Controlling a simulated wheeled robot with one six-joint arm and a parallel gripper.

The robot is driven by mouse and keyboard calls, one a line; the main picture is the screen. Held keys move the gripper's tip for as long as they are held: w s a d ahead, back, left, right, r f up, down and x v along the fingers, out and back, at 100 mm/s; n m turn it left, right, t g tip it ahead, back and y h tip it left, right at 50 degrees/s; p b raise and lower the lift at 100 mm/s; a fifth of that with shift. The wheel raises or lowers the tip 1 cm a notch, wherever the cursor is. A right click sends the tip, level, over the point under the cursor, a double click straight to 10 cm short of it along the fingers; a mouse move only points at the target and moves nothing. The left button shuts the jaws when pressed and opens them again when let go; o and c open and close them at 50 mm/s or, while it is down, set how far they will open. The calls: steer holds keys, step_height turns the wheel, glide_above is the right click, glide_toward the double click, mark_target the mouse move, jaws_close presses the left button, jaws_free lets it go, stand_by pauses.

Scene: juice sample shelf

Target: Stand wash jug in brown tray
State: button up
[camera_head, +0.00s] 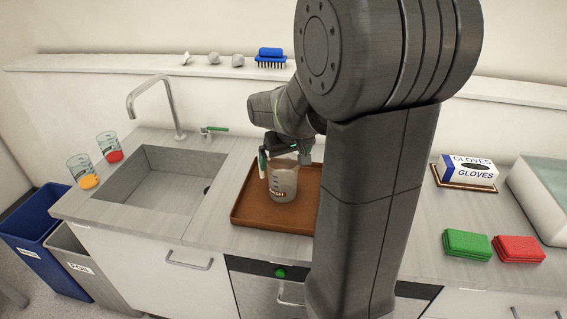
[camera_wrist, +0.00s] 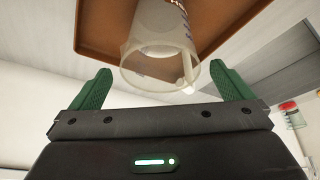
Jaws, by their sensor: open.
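The wash jug (camera_head: 284,183) is a clear beaker with a "WASH" label. It stands upright in the brown tray (camera_head: 248,213) on the counter, in the head view. The jug also shows in the wrist view (camera_wrist: 158,60), with the brown tray (camera_wrist: 95,30) around it. My gripper (camera_head: 284,160) is at the jug's top, just behind its rim in the head view. In the wrist view its two green fingers (camera_wrist: 162,86) are spread wide, with the jug beyond and between them and a gap on both sides. My arm hides the tray's right part.
A sink (camera_head: 150,190) with a tap (camera_head: 160,105) lies left of the tray. Two beakers with orange (camera_head: 84,172) and red (camera_head: 110,147) contents stand left of the sink. A gloves box (camera_head: 466,172), green (camera_head: 467,245) and red (camera_head: 518,250) cloths lie to the right.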

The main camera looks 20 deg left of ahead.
steer(key=v, duration=0.8)
steer(key=shift+r, duration=0.25)
